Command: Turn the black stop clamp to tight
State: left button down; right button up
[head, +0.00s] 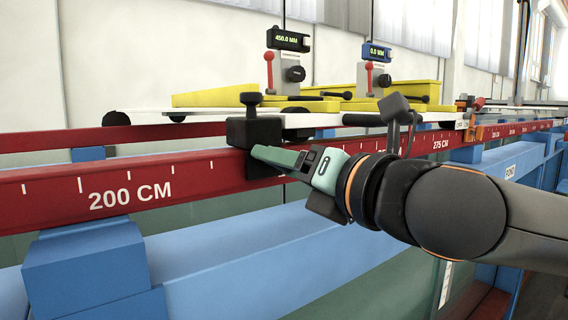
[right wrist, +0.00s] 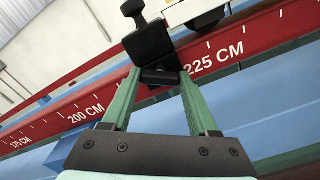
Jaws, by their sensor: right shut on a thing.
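The black stop clamp (head: 255,132) sits on the red rail (head: 130,185), between the 200 cm and 225 cm marks. A round black knob (head: 250,99) stands upright on its top. The clamp also shows in the right wrist view (right wrist: 149,43), at top centre. My right gripper (head: 262,156) reaches in from the right with its green fingers at the clamp's lower front. In the wrist view the fingers (right wrist: 160,78) close on a small black part low on the clamp, which they partly hide. My left gripper is not in view.
A white carriage (head: 190,114) with yellow parts and two gauges with red levers (head: 269,70) (head: 369,77) stands behind the clamp. Blue beams (head: 260,250) run in front, below the rail. The space above the rail's left end is clear.

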jog(key=c, duration=0.7)
jog(key=shift+o, duration=0.2)
jog(key=shift+m+p, duration=0.75)
jog(key=shift+m, duration=6.25)
